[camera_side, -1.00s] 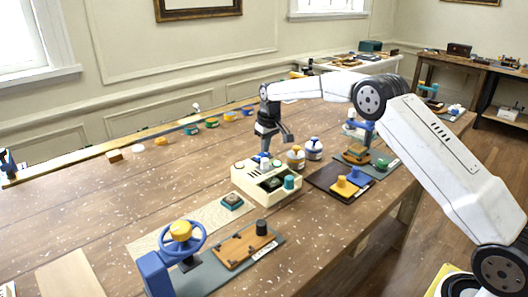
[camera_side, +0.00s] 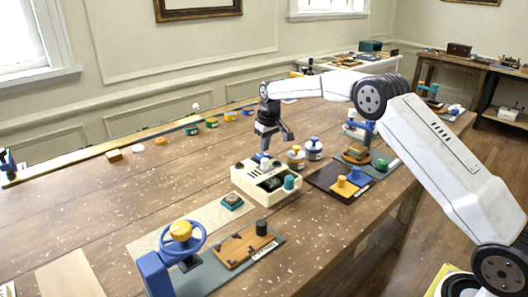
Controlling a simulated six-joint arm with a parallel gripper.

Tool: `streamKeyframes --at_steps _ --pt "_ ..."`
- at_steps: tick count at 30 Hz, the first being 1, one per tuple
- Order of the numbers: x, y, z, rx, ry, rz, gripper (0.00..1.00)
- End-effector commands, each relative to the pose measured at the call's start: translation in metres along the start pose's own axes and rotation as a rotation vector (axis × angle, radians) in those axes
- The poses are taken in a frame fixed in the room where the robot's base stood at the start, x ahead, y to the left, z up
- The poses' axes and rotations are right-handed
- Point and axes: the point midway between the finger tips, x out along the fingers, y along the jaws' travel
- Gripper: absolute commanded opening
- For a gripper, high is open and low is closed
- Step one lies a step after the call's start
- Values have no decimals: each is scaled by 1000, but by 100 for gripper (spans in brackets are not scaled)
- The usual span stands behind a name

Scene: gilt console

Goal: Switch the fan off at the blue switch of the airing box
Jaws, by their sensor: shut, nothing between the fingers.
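The airing box (camera_side: 249,188) is a cream box on the wooden table, with a dark recess in its top and a green knob (camera_side: 290,182) at its right front corner. The blue switch (camera_side: 261,156) is on the back part of its top, small and partly hidden by my gripper. My gripper (camera_side: 265,149) is shut and empty, pointing down right at the blue switch. At this size I cannot tell whether the fingertips touch it or which way the switch is set.
A blue handwheel (camera_side: 182,238) and a wooden latch board (camera_side: 243,247) are in front. The table to the left is mostly clear.

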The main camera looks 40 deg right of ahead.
Motion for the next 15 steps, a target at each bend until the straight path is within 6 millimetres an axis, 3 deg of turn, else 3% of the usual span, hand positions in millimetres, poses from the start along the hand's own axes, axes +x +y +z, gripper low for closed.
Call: streamKeyframes --at_steps 15 --pt "-30 0 -5 0 2 1 0"
